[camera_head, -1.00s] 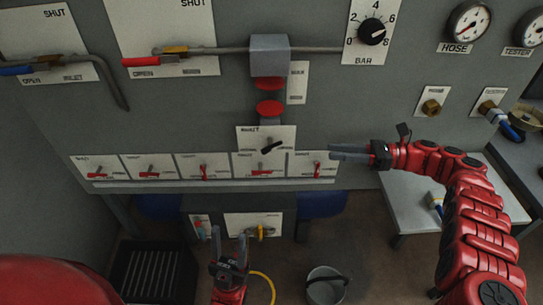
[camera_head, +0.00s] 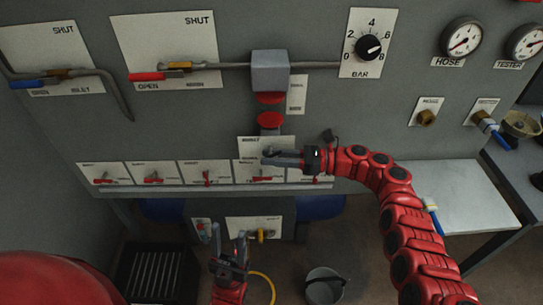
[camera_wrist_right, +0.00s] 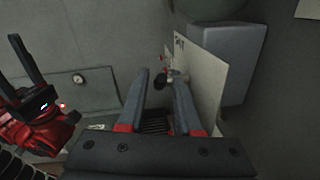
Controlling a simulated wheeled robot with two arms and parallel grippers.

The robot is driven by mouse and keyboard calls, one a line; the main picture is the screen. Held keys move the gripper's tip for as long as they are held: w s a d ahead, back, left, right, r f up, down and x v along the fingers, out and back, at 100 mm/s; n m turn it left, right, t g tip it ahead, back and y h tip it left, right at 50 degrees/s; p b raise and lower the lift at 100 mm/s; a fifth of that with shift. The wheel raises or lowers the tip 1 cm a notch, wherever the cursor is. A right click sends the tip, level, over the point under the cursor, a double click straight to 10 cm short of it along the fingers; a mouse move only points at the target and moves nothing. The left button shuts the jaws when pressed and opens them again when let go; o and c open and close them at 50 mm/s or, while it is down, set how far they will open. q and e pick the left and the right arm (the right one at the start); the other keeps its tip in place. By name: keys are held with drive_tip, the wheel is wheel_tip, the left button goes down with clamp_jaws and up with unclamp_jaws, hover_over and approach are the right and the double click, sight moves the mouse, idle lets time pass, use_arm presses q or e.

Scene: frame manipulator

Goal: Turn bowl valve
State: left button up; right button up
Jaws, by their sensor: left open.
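No label that I can read says bowl. A small white plate (camera_head: 256,142) sits mid-panel below the red discs; its black lever is now hidden behind my right gripper. My right gripper (camera_head: 264,157) is in front of this plate, pointing left, fingers apart. In the right wrist view, the right gripper's fingertips (camera_wrist_right: 162,78) are open, with a black handle (camera_wrist_right: 160,84) seen between them beside the plate (camera_wrist_right: 203,85). I cannot tell whether they touch it. My left gripper (camera_head: 230,233) is open and empty, low in front of the panel.
A row of plates with red levers (camera_head: 153,177) runs along the panel above a ledge (camera_head: 150,191). A pressure dial (camera_head: 369,46) and grey box (camera_head: 270,71) are above. A bucket (camera_head: 324,287) stands on the floor. A side table (camera_head: 465,190) is at right.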

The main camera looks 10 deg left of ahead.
drive_tip(key=shift+a, duration=0.2)
clamp_jaws()
